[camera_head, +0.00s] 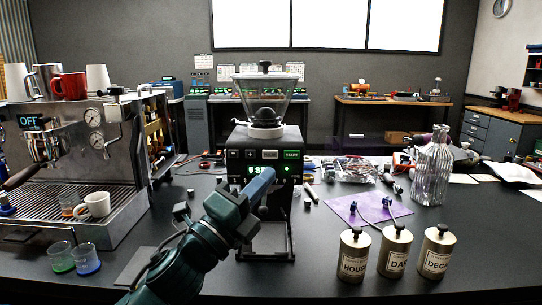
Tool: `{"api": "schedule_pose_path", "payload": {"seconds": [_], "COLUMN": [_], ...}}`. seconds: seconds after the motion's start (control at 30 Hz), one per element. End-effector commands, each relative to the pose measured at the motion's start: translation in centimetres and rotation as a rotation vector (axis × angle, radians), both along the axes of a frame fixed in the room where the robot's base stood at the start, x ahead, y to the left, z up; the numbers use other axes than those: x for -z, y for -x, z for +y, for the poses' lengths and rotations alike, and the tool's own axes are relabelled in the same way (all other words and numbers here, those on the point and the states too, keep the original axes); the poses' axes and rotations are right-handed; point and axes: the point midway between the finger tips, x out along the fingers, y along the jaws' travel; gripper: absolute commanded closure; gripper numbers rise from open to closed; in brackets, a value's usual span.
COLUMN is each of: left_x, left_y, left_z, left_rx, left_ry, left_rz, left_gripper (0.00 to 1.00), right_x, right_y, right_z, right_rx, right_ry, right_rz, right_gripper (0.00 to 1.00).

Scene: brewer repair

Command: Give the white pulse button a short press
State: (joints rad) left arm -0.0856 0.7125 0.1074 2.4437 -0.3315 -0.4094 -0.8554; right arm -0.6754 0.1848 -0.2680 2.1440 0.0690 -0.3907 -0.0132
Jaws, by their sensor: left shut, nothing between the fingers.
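The black grinder (240,139) stands upright in the middle of the table, with a clear hopper (276,98) on top. Its front panel has a row of small buttons. A pale button (270,154) sits left of the green START button (291,154); it looks like the white pulse button, but its label is too small to read. Below is a green-lit display (256,170), partly covered by my left gripper. My left gripper (268,178) is shut and empty in front of the panel, its tip appearing just below the pale button. Contact cannot be told. My right gripper is not in view.
An espresso machine (75,135) with cups stands left. Three labelled canisters (396,250) stand front right, near a purple mat (345,208). A glass bottle (430,170) stands further right. Loose parts and tools lie behind.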

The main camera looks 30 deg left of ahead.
Motion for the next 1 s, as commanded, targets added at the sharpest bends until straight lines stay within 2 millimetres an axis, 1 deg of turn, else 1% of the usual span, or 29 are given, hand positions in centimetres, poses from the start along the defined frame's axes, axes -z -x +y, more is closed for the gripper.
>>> {"api": "schedule_pose_path", "payload": {"seconds": [0.17,0.4,0.6,0.8,1.0], "left_x": [0.0,0.0,0.0,0.0,0.0], "left_y": [-1.2,-4.1,-6.2,-7.3,-7.5], "left_z": [0.7,2.5,3.8,4.4,4.6], "left_rx": [0.0,-0.001,-0.001,0.0,0.001], "left_ry": [-0.001,0.001,0.001,0.001,0.001], "left_rz": [0.0,0.001,0.001,0.001,0.001], "left_gripper": [1.0,1.0,1.0,1.0,1.0], "right_x": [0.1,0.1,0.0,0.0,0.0], "right_y": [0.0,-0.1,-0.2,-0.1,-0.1], "right_z": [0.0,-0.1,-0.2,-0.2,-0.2], "right_rx": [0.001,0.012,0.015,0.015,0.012], "right_ry": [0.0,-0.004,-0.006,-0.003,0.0], "right_rz": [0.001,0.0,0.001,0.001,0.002], "right_gripper": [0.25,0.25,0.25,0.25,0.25]}}
